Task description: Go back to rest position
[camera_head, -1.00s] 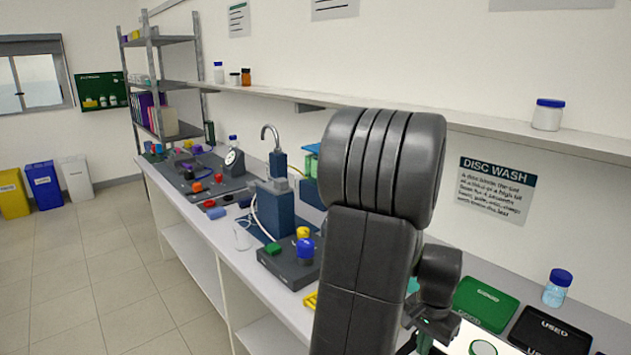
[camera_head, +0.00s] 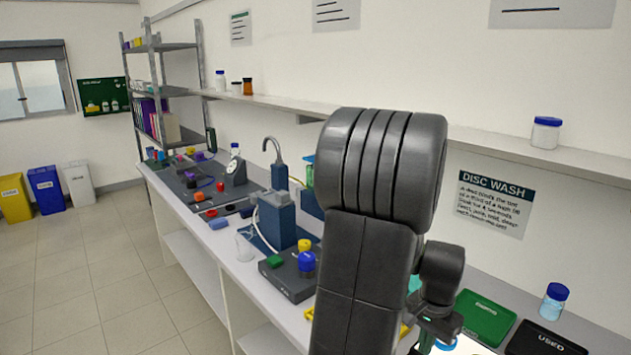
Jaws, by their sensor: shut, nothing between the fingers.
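My arm rises large and dark in the middle of the head view and hides part of the bench behind it. My gripper (camera_head: 428,344) hangs at the lower right of the arm, low over the bench near a bright white patch. Its fingers are small, dark and partly cut off by the bottom edge. It is shut, and I see nothing held in it. A blue round piece (camera_head: 447,343) shows right beside it; I cannot tell whether they touch.
A green tray (camera_head: 486,318) and a black USED tray (camera_head: 543,342) lie to the right, with a blue-capped bottle (camera_head: 554,301) behind. A dark blue device (camera_head: 278,222) and a grey block with knobs (camera_head: 290,278) stand left. A wall shelf (camera_head: 480,142) runs above.

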